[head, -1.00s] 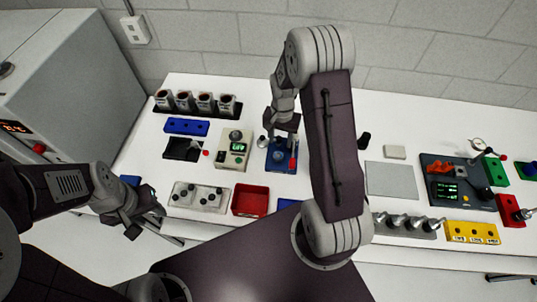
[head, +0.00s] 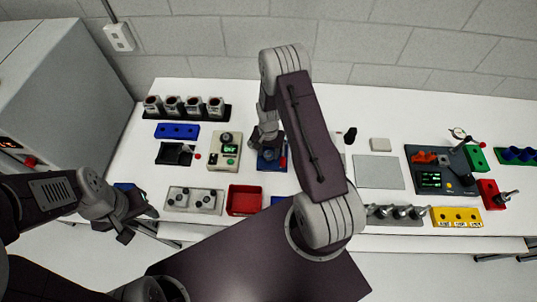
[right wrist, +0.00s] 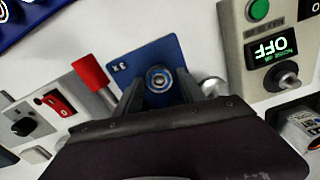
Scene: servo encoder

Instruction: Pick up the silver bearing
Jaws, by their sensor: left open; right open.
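The silver bearing (right wrist: 158,78) is a small ring with a dark centre, on the blue fixture (right wrist: 146,52) marked x3 in the right wrist view. My right gripper (right wrist: 160,84) is open, with one finger on each side of the bearing; I cannot tell whether they touch it. In the head view my right gripper (head: 267,142) is low over the blue fixture (head: 270,163) and hides the bearing. My left gripper (head: 143,219) is open and empty at the table's front left edge.
A red lever handle (right wrist: 90,72) and a silver knob (right wrist: 213,86) stand close to the right gripper's fingers. A beige box with a green OFF display (head: 226,150) is left of the fixture. A red bin (head: 245,200) is in front. A grey plate (head: 379,172) lies right.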

